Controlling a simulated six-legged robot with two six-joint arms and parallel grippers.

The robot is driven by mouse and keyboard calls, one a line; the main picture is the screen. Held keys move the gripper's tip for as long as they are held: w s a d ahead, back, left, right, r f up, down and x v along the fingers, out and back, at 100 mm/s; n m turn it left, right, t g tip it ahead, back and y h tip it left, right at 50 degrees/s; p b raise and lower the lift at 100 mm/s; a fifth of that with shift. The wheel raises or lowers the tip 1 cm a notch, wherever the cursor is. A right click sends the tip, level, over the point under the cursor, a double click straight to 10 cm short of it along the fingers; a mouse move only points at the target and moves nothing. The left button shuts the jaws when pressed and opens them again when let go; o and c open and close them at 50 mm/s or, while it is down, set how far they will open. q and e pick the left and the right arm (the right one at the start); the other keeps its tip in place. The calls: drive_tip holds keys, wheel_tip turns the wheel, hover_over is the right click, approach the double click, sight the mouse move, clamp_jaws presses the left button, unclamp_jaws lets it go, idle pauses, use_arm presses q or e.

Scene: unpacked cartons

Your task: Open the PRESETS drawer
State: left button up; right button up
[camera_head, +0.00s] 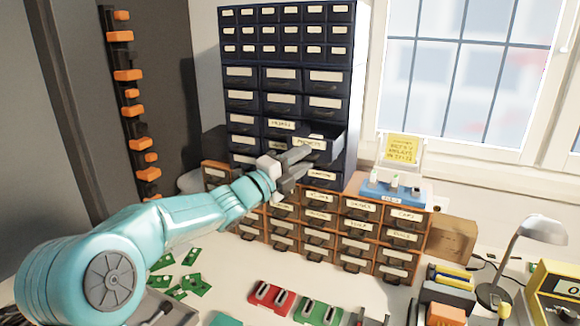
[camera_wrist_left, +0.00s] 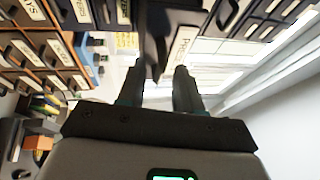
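The PRESETS drawer (camera_head: 309,143) is in the dark blue cabinet in the head view. It sticks out from the cabinet front, and part of its inside shows. My left gripper (camera_head: 292,160) is just in front of and below its label. In the left wrist view the drawer front (camera_wrist_left: 182,42) shows upside down beyond the fingers. My left gripper (camera_wrist_left: 160,88) has its fingers apart, with a bright gap between them. A dark handle (camera_wrist_left: 155,60) lies near the fingertips, within the gap's width; contact cannot be told. My right gripper is in neither view.
Below stands an orange-framed drawer block (camera_head: 318,216) with a blue tray (camera_head: 391,193) on top. A yellow note (camera_head: 402,148) stands behind it. A desk lamp (camera_head: 540,230) is at the right. Red (camera_head: 271,298) and green (camera_head: 318,311) holders and green cards (camera_head: 195,284) lie on the table.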

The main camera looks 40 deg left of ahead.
use_arm(q)
drive_tip(key=b+v, duration=0.4)
drive_tip(key=v, duration=1.2)
drive_tip(key=shift+s+a, duration=0.1)
drive_tip(key=shift+s, duration=0.1)
